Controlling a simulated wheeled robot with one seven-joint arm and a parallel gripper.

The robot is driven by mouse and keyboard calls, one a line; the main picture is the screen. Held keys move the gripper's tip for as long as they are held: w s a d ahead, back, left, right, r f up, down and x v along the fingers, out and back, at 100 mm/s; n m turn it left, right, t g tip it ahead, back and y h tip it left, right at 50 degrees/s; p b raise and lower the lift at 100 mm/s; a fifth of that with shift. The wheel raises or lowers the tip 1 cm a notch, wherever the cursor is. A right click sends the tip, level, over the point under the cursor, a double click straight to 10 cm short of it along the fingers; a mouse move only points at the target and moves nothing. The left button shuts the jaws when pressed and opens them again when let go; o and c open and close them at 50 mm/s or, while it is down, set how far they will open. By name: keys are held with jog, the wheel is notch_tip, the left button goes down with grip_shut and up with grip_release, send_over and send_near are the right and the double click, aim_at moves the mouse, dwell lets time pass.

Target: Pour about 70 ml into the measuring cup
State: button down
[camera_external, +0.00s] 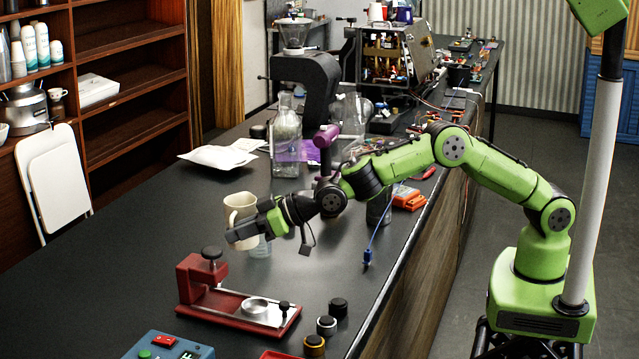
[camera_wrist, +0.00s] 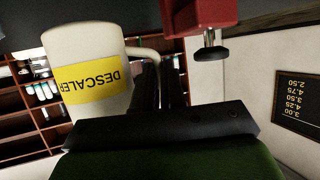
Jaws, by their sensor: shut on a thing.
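A cream jug (camera_external: 236,207) stands out above the dark counter, left of the middle in the external view. In the wrist view the jug (camera_wrist: 88,45) carries a yellow label reading DESCALER, seen upside down, and its handle reaches toward my fingers. My gripper (camera_external: 240,234) is shut on the jug's handle. The jug looks near upright; whether its base touches the counter is hidden.
A red press stand (camera_external: 195,285) with a black knob is in front of the gripper. Several small round parts (camera_external: 327,325) stand to its right. A glass bottle (camera_external: 287,135), a white bag (camera_external: 220,157) and a dark grinder (camera_external: 305,85) are behind. The counter's left side is clear.

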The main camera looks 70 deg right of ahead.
aim_at(247, 246)
jog(key=shift+s+a+r, duration=0.1)
jog(key=shift+a, duration=0.9)
jog(key=shift+m+y, duration=0.4)
jog(key=shift+m, duration=0.3)
jog(key=f+b, duration=0.2)
jog(key=d+f+b, duration=0.1)
jog(key=f+b, duration=0.3)
jog(key=f, duration=0.1)
jog(key=shift+d+b, duration=0.25)
jog(key=shift+b, duration=0.15)
jog(key=shift+w+d+r+m+y+p, duration=0.1)
jog(key=shift+d+r+m+y+p, duration=0.2)
jog(key=shift+r, duration=0.3)
jog(key=shift+w+d+r+m+y+p, duration=0.1)
jog(key=shift+d+r+m+p, duration=0.1)
jog(key=shift+r+p, duration=0.3)
jog(key=shift+w+d+r+m+t+y+b, duration=0.15)
jog(key=shift+d+r+m+y, duration=0.25)
jog(key=shift+d, duration=0.25)
jog(key=shift+d+r+m+t+y+b, duration=0.1)
jog(key=shift+d+r+m+t+y, duration=0.1)
jog(key=shift+d+r+m, duration=0.3)
jog(key=shift+w+d+r+m+t+y+b, duration=0.1)
jog(key=shift+d+r+m+t+y, duration=0.15)
jog(key=shift+d+m, duration=0.4)
jog(key=shift+w+d+r+m+y+p, duration=0.1)
jog(key=shift+d+r+m+y+p, duration=0.35)
jog(key=shift+d+r+m+p, duration=0.4)
